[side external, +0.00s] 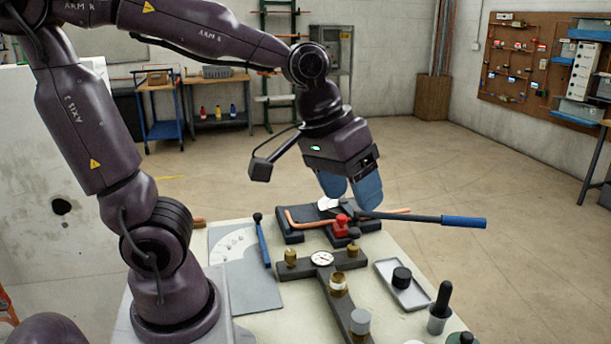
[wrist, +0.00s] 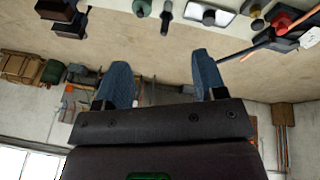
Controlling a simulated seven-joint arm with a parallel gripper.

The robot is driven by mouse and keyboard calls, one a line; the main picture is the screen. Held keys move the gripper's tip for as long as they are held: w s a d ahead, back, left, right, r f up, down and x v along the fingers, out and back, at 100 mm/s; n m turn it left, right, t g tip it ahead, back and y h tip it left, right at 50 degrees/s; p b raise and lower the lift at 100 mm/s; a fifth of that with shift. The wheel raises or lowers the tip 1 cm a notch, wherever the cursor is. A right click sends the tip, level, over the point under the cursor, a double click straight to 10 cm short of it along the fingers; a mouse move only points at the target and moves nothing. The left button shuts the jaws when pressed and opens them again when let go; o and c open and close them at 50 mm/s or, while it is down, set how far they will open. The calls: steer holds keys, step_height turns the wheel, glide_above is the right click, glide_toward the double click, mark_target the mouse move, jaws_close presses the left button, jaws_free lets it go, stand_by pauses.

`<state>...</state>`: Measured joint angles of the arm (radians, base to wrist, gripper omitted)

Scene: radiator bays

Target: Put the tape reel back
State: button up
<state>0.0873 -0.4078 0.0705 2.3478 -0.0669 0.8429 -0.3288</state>
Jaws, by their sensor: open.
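My gripper (side external: 352,200) is open, with its blue fingers pointing down above the back right part of the bench, close above the black bending tool (side external: 290,236). In the wrist view my gripper (wrist: 162,62) shows two spread fingers with nothing between them. No object is plainly a tape reel. A short black cylinder (side external: 402,277) stands on a pale rectangular tray (side external: 417,298) at the right of the bench, and I cannot tell whether it is the reel. It also shows in the wrist view (wrist: 209,17), apart from the fingers.
A long blue-handled lever (side external: 463,222) sticks out right past the bench edge. A copper pipe (side external: 300,223) lies in the bending tool. A dark manifold (side external: 335,288) with brass fittings and a gauge (side external: 322,258) fills the middle. A grey sheet (side external: 245,285) lies left.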

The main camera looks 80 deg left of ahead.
steer(key=s+a+r+m+t+y, duration=0.1)
steer(key=s+m, duration=0.3)
steer(key=s, duration=0.2)
steer(key=shift+a+r+t, duration=0.15)
steer(key=shift+r+t, duration=0.15)
